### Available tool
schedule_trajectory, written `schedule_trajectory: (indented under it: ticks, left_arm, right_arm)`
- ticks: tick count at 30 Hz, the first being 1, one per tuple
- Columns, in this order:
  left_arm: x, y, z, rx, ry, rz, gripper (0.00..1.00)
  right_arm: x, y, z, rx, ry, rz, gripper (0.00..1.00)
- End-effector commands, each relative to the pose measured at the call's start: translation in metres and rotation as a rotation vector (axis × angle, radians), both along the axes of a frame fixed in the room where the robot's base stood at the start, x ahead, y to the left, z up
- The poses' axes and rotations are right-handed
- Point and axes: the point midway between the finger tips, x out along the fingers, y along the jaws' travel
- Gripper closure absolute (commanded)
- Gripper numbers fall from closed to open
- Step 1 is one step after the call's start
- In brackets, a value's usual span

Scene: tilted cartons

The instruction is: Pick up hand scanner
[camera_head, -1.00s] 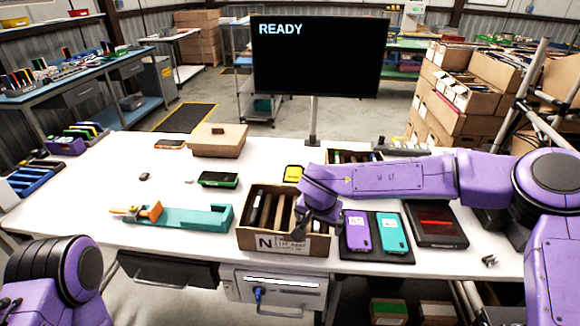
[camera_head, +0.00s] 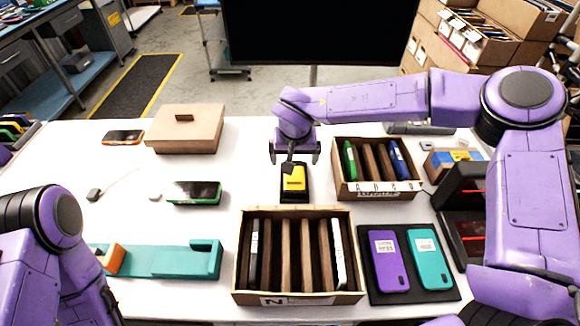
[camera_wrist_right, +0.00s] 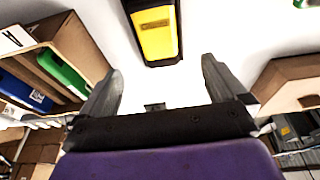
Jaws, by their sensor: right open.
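The hand scanner (camera_head: 294,178) is yellow and black and sits on the white table behind the front carton. It also shows in the right wrist view (camera_wrist_right: 156,33) at the top centre, just beyond the fingertips. My right gripper (camera_head: 294,160) hangs over the far end of the scanner in the head view. Its two fingers (camera_wrist_right: 160,85) are spread and empty, with the scanner lined up ahead of the gap between them. My left arm shows at the left edge of the head view, but its gripper is out of view.
A front carton (camera_head: 298,298) with dividers stands close before the scanner. Another carton (camera_head: 380,189) with green and blue items is to its right. A purple phone and a teal phone lie on a black pad (camera_head: 366,240).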

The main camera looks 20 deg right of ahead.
Motion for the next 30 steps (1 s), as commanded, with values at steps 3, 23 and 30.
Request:
schedule_trajectory:
  ticks: [3,23,30]
  left_arm:
    - [-0.001,0.000,0.006,0.000,0.001,0.000,0.57]
    - [0.000,0.000,0.027,-0.001,0.001,0.000,0.57]
    - [0.000,0.000,0.027,-0.001,0.001,0.000,0.57]
  right_arm:
    - [0.007,0.000,-0.023,-0.001,0.007,0.003,0.02]
    - [0.027,-0.008,-0.092,-0.001,0.003,-0.001,0.02]
    - [0.027,-0.008,-0.092,-0.001,0.003,-0.001,0.57]
